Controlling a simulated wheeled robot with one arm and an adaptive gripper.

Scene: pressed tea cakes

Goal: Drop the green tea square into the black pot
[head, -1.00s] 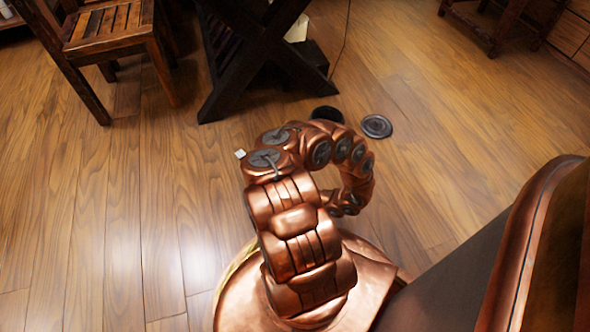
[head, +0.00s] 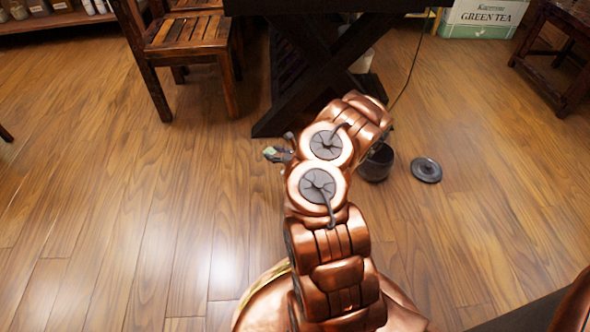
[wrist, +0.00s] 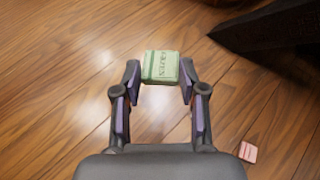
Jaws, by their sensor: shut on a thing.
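The green tea square (wrist: 160,67) is a small pale green block with dark lettering, held between the fingertips of my gripper (wrist: 160,76) in the wrist view. It appears raised off the floor. In the head view my gripper (head: 280,153) is partly hidden behind my copper arm, with the green square (head: 270,151) just showing at its left. The black pot (head: 377,165) stands on the floor to the right of my arm, apart from the gripper. My arm covers part of its left side and rim.
A dark round lid (head: 426,169) lies right of the pot. A small pink square (wrist: 248,151) lies on the floor in the wrist view. A dark table with crossed legs (head: 300,90) stands behind, a wooden chair (head: 186,35) at back left. The left floor is clear.

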